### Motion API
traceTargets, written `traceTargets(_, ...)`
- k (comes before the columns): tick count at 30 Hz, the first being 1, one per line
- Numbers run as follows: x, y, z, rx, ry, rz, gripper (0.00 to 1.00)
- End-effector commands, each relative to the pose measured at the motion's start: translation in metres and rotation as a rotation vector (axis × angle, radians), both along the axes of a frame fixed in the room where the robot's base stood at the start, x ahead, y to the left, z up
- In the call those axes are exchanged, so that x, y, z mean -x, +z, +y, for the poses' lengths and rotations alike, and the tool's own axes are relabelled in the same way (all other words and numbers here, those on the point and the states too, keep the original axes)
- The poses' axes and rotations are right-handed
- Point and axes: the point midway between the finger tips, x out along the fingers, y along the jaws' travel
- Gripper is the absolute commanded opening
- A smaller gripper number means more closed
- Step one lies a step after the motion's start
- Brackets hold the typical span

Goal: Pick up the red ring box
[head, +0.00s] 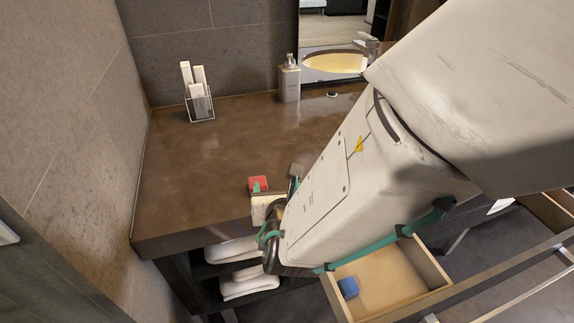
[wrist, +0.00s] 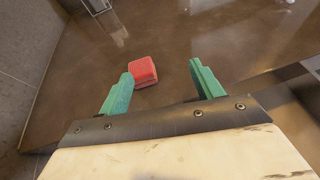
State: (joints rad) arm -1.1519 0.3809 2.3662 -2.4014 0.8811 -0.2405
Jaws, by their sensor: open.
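The red ring box (head: 258,183) sits on the brown vanity counter near its front edge. In the wrist view the red ring box (wrist: 143,71) lies ahead of my gripper (wrist: 160,84), closer to the left green finger than to the right one. My gripper is open with nothing between its fingers. In the head view my arm covers most of the gripper, and a green fingertip shows close to the box. I cannot tell whether the left finger touches the box.
A clear holder with white items (head: 199,106) and a pump bottle (head: 289,80) stand at the back of the counter (head: 190,190). An open drawer (head: 398,277) below holds a blue box (head: 348,288). Folded white towels (head: 248,284) lie on the shelf. The counter's left side is clear.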

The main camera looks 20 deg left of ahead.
Motion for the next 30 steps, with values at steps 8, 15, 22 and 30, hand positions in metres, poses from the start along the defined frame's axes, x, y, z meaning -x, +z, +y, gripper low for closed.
traceTargets(8, 0.007, -0.022, 0.031, 0.044, 0.100, -0.009, 0.65)
traceTargets(15, -0.014, -0.033, 0.051, 0.043, 0.099, -0.008, 0.65)
traceTargets(22, -0.033, -0.041, 0.066, 0.041, 0.097, -0.009, 0.65)
traceTargets(30, -0.035, -0.042, 0.067, 0.041, 0.098, -0.009, 0.60)
